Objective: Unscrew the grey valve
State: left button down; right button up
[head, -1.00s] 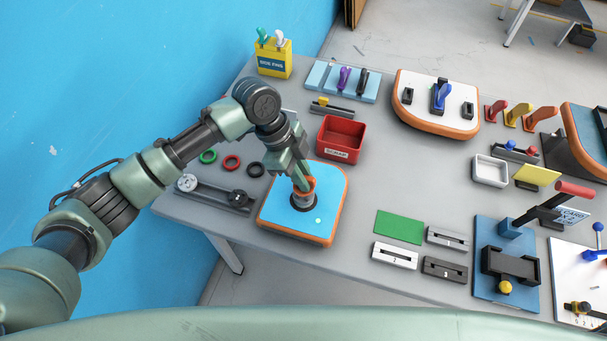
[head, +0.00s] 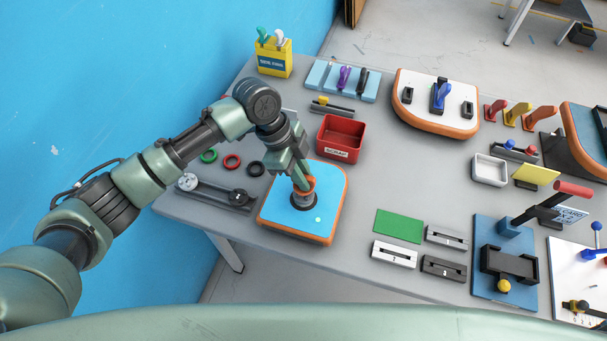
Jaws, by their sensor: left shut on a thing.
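The grey valve (head: 302,203) stands on a blue board with an orange edge (head: 325,184) at the front left of the table. The fingers hide much of the valve's top. My right gripper is not in view.
A red bin (head: 341,136) stands just behind the board. Green, red and black rings (head: 232,161) and a dark rail (head: 215,191) lie to the left. A green pad (head: 399,226) and slotted blocks (head: 394,254) lie to the right.

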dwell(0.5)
pick_arm(q)
jog(key=shift+f+b, duration=0.4)
jog(key=shift+f, duration=0.65)
jog(key=c, duration=1.3)
grip_release()
jog(key=shift+c, duration=0.2)
jog(key=b+v, duration=0.2)
jog(key=v, duration=0.4)
jog(key=shift+w+a+r, duration=0.1)
jog(key=shift+a+r, duration=0.1)
jog(key=shift+r, duration=0.05)
jog(key=shift+a+r, duration=0.2)
jog(key=shift+r, duration=0.4)
